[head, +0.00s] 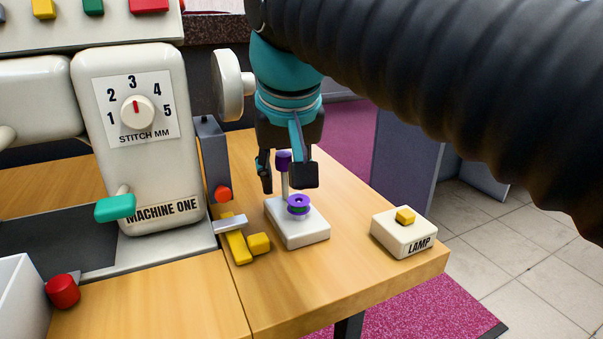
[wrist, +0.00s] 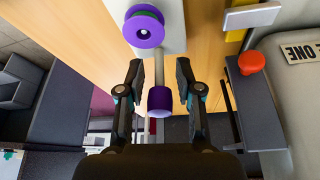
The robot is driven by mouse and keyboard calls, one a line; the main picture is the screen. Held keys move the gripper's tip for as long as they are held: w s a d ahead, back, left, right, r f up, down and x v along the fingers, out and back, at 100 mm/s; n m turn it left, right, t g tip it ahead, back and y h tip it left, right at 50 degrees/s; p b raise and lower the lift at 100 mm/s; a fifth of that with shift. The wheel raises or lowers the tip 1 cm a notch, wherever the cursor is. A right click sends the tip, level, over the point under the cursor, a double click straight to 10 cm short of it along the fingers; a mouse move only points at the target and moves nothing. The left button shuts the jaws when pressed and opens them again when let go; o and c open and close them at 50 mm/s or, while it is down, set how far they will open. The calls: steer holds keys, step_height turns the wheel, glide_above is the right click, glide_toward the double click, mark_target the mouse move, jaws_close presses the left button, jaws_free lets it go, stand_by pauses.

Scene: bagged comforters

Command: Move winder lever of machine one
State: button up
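The winder of machine one is a small white block (head: 298,229) on the wooden table, right of the sewing machine marked MACHINE ONE (head: 160,213). A purple bobbin (head: 298,203) sits on it. Its lever is a thin grey rod with a purple knob (head: 283,160), standing up beside the bobbin. My gripper (head: 290,180) is above the block with fingers pointing down around the knob. In the wrist view the lever's purple knob (wrist: 161,101) lies between the two open fingers (wrist: 159,92), with a gap on each side. The wrist view also shows the bobbin (wrist: 144,27) beyond the fingertips.
A yellow lever (head: 238,243) and a red button (head: 223,193) are left of the winder. A white LAMP box (head: 405,232) with a yellow button stands at right near the table edge. The machine's handwheel (head: 228,85) is close to my gripper's left.

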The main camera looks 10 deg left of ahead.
steer(key=shift+f, duration=0.2)
jaws_close()
steer(key=shift+w+r, duration=0.1)
steer(key=shift+r, duration=0.05)
steer(key=shift+r+p, duration=0.1)
steer(key=shift+p, duration=0.55)
steer(key=shift+w+a+g+h+p, duration=0.15)
steer(key=shift+g+h+p, duration=0.15)
steer(key=shift+g+p, duration=0.5)
